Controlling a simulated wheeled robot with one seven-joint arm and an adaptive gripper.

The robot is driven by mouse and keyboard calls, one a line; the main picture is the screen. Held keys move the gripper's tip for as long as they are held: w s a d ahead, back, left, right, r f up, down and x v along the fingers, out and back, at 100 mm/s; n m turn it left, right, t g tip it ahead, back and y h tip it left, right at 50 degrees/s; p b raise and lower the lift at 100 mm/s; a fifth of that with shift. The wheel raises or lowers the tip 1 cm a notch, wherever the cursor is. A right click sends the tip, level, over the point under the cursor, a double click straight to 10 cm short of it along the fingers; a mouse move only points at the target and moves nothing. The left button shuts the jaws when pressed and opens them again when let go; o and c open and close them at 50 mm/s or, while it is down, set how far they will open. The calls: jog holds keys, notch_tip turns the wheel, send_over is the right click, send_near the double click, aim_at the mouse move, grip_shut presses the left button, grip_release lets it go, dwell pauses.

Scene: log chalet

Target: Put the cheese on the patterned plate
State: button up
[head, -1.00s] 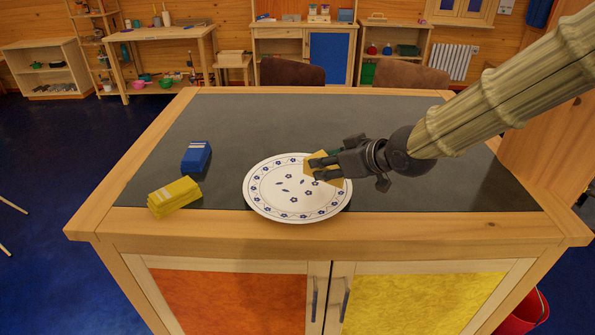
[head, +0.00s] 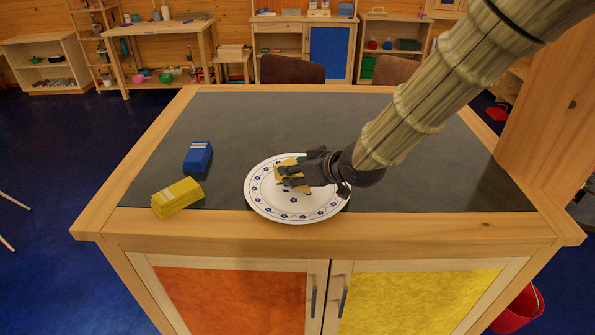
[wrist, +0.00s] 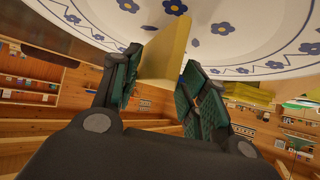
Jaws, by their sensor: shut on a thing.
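The cheese, a yellow wedge (head: 287,168), is between the fingers of my gripper (head: 287,176), over the left-centre part of the patterned plate in the head view. The white plate with blue flowers (head: 268,207) lies at the front of the dark counter. In the wrist view the cheese (wrist: 166,50) stands between the two green-padded fingers (wrist: 160,85), with the plate (wrist: 250,28) close behind it. My gripper is shut on the cheese. I cannot tell whether the cheese touches the plate. My fingers partly hide the cheese in the head view.
A yellow packet (head: 177,197) and a blue packet (head: 198,157) are on the counter (head: 240,125) left of the plate. The counter's back and right are clear. Two brown chairs stand behind it, and a wooden post (head: 555,130) rises at the right.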

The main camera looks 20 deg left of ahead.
jog(key=shift+f, duration=0.5)
jog(key=o, duration=1.2)
jog(key=shift+b+v, duration=1.2)
jog(key=shift+v, duration=4.8)
